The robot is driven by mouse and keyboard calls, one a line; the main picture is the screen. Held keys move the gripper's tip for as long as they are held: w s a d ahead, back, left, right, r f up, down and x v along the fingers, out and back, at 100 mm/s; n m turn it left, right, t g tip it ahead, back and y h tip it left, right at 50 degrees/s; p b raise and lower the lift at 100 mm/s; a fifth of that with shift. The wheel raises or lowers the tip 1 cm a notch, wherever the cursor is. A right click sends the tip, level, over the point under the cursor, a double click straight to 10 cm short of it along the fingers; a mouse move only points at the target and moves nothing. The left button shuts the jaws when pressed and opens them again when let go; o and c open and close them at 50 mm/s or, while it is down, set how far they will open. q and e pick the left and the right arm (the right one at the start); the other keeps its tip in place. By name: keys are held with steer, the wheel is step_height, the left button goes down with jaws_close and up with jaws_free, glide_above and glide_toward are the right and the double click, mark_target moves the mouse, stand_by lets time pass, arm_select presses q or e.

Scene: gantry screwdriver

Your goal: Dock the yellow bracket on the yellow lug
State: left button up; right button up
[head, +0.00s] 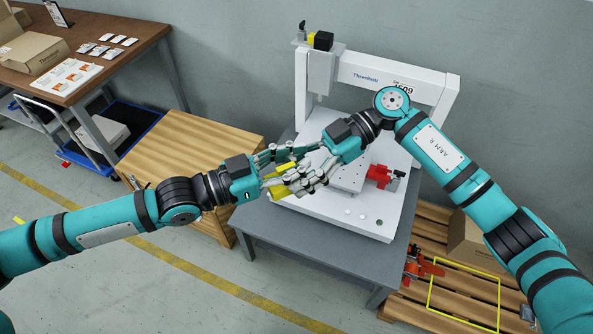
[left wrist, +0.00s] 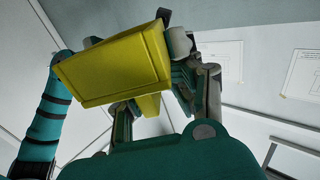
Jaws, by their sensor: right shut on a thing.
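A yellow piece, probably the bracket (head: 286,167), shows among the fingers of both grippers in the head view. My right gripper (head: 298,180) is shut on it. More yellow shows just below left, partly hidden by fingers. In the left wrist view a yellow block-shaped piece (left wrist: 112,70) is large and tilted, with a smaller yellow part (left wrist: 149,105) below it. My left gripper (head: 284,166) reaches in from the left, close to the right one, with its fingers spread around yellow. I cannot tell whether it grips. I cannot make out the lug separately.
Both hands are over the near-left side of the white gantry machine (head: 318,209) on a grey table (head: 268,222). A red clamp-like part (head: 379,176) sits on the machine. A wooden cabinet (head: 190,150) stands left, a pallet (head: 440,285) lower right.

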arm_select(q)
steer(key=o, duration=0.5)
arm_select(e)
steer(key=shift+s, duration=0.1)
